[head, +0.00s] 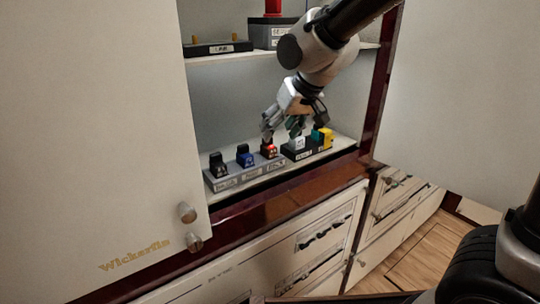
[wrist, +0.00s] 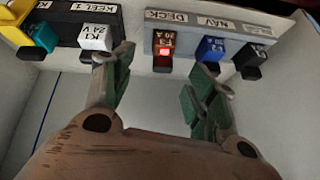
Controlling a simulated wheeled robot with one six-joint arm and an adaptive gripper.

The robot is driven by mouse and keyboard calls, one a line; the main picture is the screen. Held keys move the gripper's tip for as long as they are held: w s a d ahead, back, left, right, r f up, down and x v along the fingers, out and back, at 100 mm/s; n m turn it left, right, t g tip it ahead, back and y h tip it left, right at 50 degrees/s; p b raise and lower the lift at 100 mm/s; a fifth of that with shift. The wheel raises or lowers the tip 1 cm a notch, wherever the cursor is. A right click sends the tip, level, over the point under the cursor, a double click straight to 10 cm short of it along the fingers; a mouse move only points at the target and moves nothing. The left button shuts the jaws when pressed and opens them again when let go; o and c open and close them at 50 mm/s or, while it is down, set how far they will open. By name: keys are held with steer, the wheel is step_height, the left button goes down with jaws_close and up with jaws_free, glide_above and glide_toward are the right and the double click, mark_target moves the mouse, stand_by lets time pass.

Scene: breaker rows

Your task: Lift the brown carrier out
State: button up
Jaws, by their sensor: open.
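The brown carrier (head: 268,149) sits upright in the grey row on the cabinet's lower shelf, the rightmost of that row in the head view. In the wrist view the brown carrier (wrist: 163,46) has a lit red window and stands at the "DECK" label. My gripper (head: 281,134) is open just above and in front of the row. In the wrist view my gripper (wrist: 157,68) has its green-padded fingers spread on either side of the brown carrier's line, with a gap showing and nothing held. Contact with the carrier is not visible.
A blue carrier (head: 244,156) and a black carrier (head: 217,165) stand left of it in the grey row. A white carrier (head: 298,144), a teal one and a yellow one (head: 326,138) stand close on the right in a black row. An upper shelf (head: 230,56) holds other devices above.

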mark_target(270, 144)
steer(key=x, duration=0.6)
steer(key=shift+s+a+f, duration=0.1)
steer(key=c, duration=1.2)
